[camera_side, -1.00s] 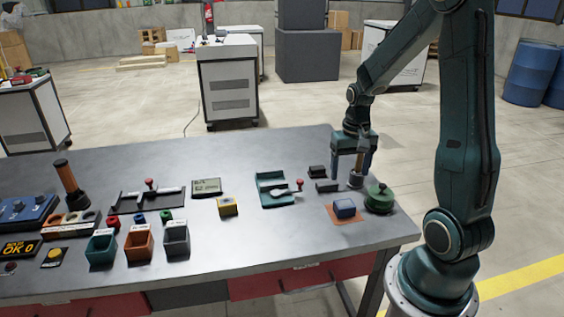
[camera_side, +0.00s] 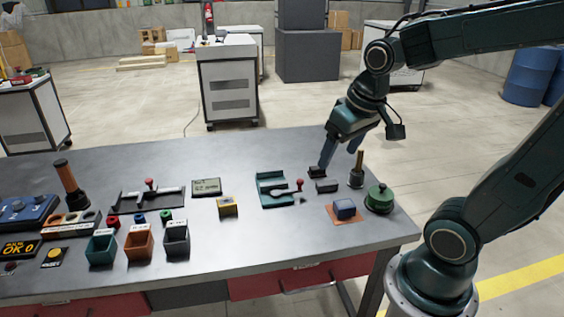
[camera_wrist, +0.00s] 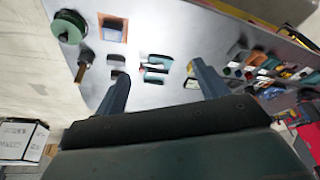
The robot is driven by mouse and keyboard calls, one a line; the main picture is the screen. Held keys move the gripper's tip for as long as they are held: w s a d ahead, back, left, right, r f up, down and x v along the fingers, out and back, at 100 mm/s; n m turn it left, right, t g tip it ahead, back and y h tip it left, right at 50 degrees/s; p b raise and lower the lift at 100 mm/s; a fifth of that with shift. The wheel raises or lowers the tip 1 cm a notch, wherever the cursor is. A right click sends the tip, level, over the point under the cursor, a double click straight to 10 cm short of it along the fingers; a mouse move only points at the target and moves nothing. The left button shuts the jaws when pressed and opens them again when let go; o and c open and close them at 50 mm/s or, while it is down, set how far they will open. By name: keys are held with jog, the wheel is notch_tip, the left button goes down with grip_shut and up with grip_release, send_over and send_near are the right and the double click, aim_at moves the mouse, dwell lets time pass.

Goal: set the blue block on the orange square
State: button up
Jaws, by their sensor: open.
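The blue block (camera_side: 344,208) sits on the orange square (camera_side: 355,219) near the table's right front corner. The square's edge shows around the block. In the wrist view the orange square (camera_wrist: 103,21) is at the upper left, blurred, with the block on it. My gripper (camera_side: 338,157) is open and tilted above the back of the table, behind and apart from the block. In the wrist view my gripper's two fingers (camera_wrist: 160,72) are spread with nothing held between them.
A green round lidded thing (camera_side: 380,199) stands right of the square, and an upright post in a dark base (camera_side: 356,177) behind it. Small dark blocks (camera_side: 327,187) lie near my fingers. A teal tray (camera_side: 274,203) is further left. The front table between square and yellow block (camera_side: 227,207) is clear.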

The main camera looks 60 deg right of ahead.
jog(key=s+a+r+n+t, duration=0.2)
jog(key=s+a+r+n, duration=0.1)
jog(key=s+a, duration=0.3)
jog(key=shift+r+y, duration=0.15)
jog(key=shift+y, duration=0.25)
jog(key=shift+w, duration=0.1)
dwell(0.9)
